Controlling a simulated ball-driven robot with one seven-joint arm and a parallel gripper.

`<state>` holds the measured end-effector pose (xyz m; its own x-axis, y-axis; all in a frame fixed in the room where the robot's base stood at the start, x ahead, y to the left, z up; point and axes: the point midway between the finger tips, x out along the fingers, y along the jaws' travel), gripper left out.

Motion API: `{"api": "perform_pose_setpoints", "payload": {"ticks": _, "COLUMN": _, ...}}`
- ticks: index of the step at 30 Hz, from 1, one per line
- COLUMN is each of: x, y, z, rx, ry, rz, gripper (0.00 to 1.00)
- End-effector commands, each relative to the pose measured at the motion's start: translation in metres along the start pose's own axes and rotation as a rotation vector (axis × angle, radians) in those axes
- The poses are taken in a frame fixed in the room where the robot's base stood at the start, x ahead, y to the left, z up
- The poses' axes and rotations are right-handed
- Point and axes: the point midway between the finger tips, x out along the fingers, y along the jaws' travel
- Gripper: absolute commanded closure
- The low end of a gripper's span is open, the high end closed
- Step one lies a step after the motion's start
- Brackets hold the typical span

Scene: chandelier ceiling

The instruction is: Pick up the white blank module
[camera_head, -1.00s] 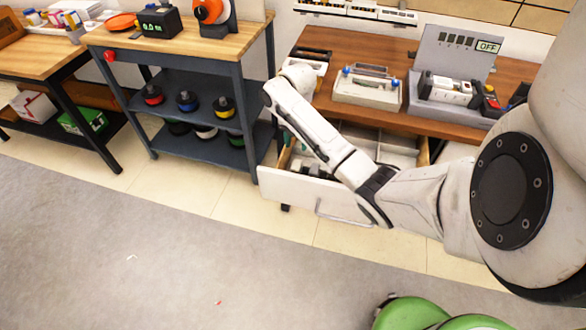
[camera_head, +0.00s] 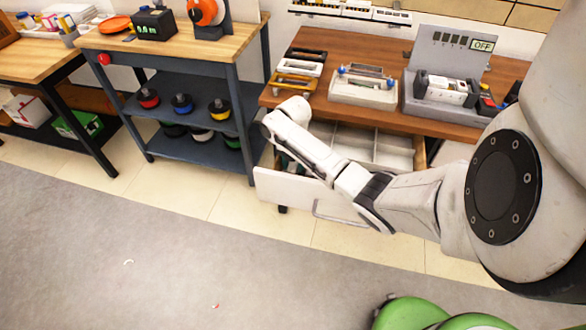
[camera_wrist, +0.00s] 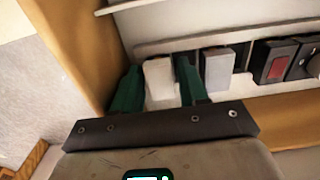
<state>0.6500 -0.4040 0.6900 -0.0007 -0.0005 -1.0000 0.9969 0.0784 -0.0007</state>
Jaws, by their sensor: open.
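A white blank module (camera_wrist: 159,80) stands in the open drawer in the wrist view. My gripper (camera_wrist: 158,74) is open, with one green finger on each side of this module. I cannot tell whether either finger touches it. A second pale grey-white module (camera_wrist: 217,70) stands just right of the right finger. In the head view, the open drawer (camera_head: 295,190) sits under the wooden workbench (camera_head: 440,128). My forearm reaches into its left part and hides most of the gripper and the modules.
Right of the pale modules are a black module with a red switch (camera_wrist: 274,62) and another black module (camera_wrist: 303,60). The drawer's wooden side wall (camera_wrist: 75,45) is close left of my gripper. Trays and a grey device (camera_head: 440,93) stand on the bench above.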

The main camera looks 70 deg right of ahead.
Motion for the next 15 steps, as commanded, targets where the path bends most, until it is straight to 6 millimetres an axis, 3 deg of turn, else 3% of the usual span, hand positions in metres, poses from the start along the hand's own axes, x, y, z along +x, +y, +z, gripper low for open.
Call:
{"api": "perform_pose_setpoints", "payload": {"ticks": 2, "x": -0.0003, "y": 0.0001, "z": 0.0000, "rx": 0.000, "ry": 0.000, "rz": 0.000, "gripper": 0.57}}
{"api": "perform_pose_setpoints", "payload": {"ticks": 15, "x": -0.0006, "y": 0.0002, "z": -0.0001, "rx": 0.000, "ry": 0.000, "rz": 0.000, "gripper": 1.00}}
